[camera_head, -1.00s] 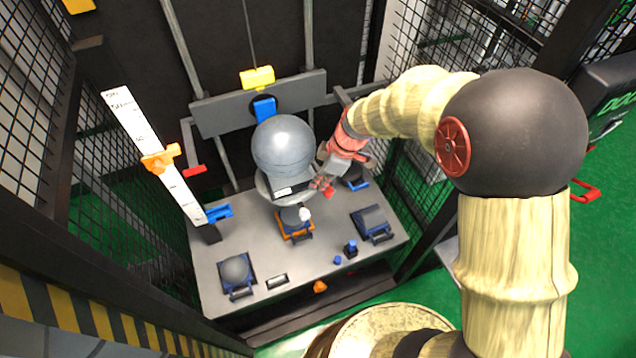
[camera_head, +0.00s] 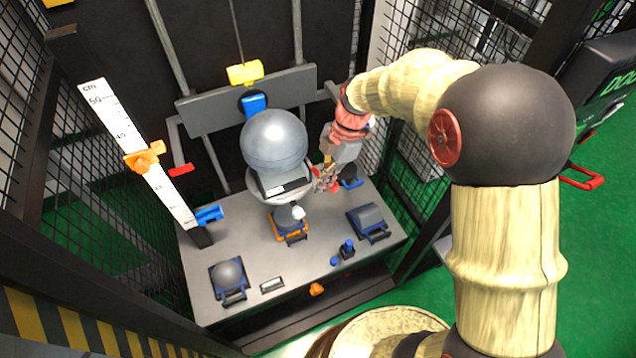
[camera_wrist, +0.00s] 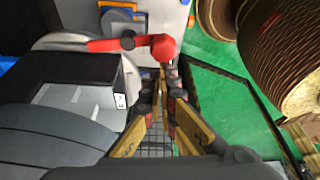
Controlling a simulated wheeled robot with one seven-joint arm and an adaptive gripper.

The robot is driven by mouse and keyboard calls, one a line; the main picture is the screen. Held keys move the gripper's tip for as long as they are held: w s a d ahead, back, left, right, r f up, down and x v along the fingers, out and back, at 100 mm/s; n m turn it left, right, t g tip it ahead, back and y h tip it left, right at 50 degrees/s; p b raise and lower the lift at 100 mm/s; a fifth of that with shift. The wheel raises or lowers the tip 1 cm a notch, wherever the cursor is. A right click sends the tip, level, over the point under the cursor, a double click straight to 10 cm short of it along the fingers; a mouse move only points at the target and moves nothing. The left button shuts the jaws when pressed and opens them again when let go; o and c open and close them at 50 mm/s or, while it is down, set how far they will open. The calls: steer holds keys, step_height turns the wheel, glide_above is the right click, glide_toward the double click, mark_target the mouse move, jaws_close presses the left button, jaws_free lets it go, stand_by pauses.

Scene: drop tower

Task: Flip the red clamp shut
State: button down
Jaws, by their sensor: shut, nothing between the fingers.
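The red clamp (camera_wrist: 115,44) shows in the wrist view as a red bar with a thicker red end, running across beside a dark grey box. It stands out past the box, just beyond my fingertips. In the head view my gripper hides most of it, to the right of the grey ball. My gripper (camera_wrist: 160,85) is shut and empty, its fingertips close to the thick red end; I cannot tell whether they touch it. In the head view my gripper (camera_head: 327,178) is beside the ball's holder, above the grey table.
A large grey ball (camera_head: 275,140) sits over the grey table (camera_head: 310,262). On the table are an orange-framed weight (camera_head: 290,222) and blue-edged trays. A white ruler (camera_head: 120,125) with an orange slider stands left. A mesh cage closes in the sides.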

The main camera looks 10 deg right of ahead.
steer(key=d+n, duration=0.1)
steer(key=n, duration=0.1)
steer(key=shift+d+n+g+p, duration=0.3)
steer(key=shift+g+p, duration=0.05)
steer(key=shift+g, duration=0.05)
steer(key=shift+s+d, duration=0.1)
steer(key=shift+s, duration=0.05)
steer(key=shift+s+d, duration=0.35)
steer(key=shift+s, duration=0.2)
